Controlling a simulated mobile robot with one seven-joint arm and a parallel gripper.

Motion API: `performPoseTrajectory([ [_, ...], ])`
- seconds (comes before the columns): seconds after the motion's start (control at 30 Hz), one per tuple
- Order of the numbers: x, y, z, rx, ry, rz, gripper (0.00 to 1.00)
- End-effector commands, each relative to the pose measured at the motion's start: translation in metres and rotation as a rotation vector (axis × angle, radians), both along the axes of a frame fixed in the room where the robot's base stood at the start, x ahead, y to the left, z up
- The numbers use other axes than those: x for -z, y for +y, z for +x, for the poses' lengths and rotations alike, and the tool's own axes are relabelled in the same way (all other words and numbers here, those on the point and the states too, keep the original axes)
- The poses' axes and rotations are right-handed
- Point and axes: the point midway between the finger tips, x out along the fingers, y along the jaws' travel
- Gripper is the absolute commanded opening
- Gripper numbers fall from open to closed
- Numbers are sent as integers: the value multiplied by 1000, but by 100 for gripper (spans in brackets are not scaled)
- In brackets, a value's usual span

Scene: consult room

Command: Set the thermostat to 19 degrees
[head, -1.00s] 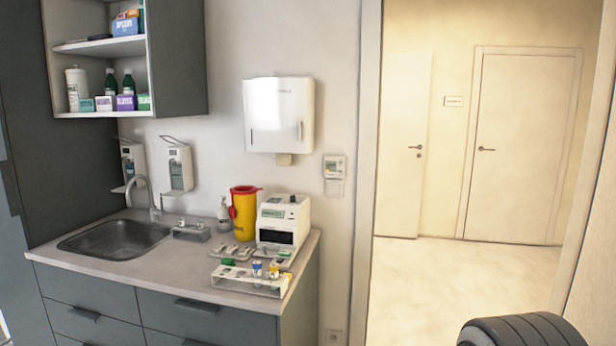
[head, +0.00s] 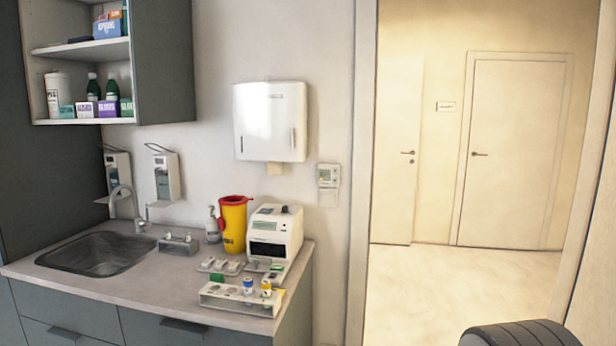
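The thermostat (head: 328,175) is a small white wall unit with a little greenish-grey display. It is mounted on the wall between the paper towel dispenser and the doorway. Its digits are too small to read from here. A plain pale plate (head: 328,198) sits on the wall just below it. My gripper is out of view. A dark rounded ribbed part, probably of my own arm, shows at the bottom right, well apart from the thermostat.
A counter (head: 160,292) with a sink (head: 95,254) runs below and left of the thermostat. It holds a white analyser (head: 275,232), a yellow sharps container (head: 233,222) and a tube rack (head: 240,300). A towel dispenser (head: 270,122) hangs left. The doorway floor (head: 460,290) on the right is clear.

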Motion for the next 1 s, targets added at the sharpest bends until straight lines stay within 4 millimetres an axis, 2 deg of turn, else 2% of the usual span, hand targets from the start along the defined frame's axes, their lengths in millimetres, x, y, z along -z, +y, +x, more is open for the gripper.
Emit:
performPoseTrajectory([
  [0.03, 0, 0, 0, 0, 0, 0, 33],
  [0.2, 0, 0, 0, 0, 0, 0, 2],
  [0.23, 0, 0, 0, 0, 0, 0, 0],
  [1.0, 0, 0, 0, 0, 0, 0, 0],
])
